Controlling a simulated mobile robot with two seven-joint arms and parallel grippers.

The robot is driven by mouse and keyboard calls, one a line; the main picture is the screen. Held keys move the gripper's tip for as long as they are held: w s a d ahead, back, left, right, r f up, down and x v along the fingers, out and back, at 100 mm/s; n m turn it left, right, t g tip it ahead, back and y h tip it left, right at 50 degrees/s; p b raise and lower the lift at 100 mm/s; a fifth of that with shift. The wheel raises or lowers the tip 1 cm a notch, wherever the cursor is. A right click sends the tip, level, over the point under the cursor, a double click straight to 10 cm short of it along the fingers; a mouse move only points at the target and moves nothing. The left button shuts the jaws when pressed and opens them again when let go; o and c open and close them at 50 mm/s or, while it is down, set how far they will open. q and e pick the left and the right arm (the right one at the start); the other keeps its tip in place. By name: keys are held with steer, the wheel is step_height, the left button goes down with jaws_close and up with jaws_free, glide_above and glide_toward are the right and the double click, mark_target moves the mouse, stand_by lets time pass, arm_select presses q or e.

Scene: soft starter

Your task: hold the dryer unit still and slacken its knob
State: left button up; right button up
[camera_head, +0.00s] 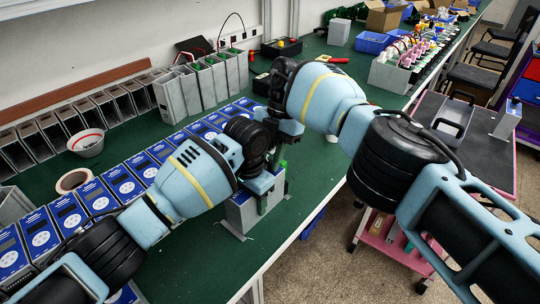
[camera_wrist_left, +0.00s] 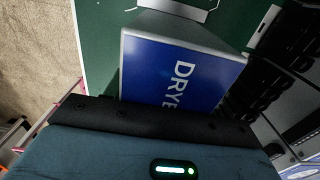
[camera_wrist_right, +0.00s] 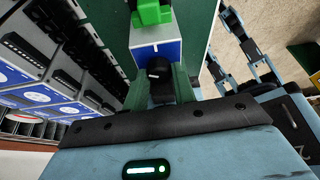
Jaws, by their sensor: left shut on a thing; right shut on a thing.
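The dryer unit (camera_head: 240,214) is a grey box on the green table near its front edge. Its blue face with "DRYE" lettering fills the middle of the left wrist view (camera_wrist_left: 172,75). My left gripper (camera_head: 268,192) is shut on the unit's body; its fingers are mostly hidden in its own wrist view. The black knob (camera_wrist_right: 159,68) sits on the unit's blue and white panel in the right wrist view. My right gripper (camera_wrist_right: 160,85) is shut on the knob, with one green finger on each side. In the head view the grippers hide the knob.
A row of blue-faced units (camera_head: 100,198) lies left of the dryer unit. Grey boxes (camera_head: 205,85) stand behind, with a white bowl (camera_head: 86,143) and tape roll (camera_head: 73,181) at left. The table's front edge (camera_head: 285,245) is close to the dryer unit.

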stand_by(0.4)
steer(key=o, duration=1)
steer(key=shift+m, duration=0.4)
steer(key=shift+d+t, duration=0.1)
steer(key=shift+t, duration=0.2)
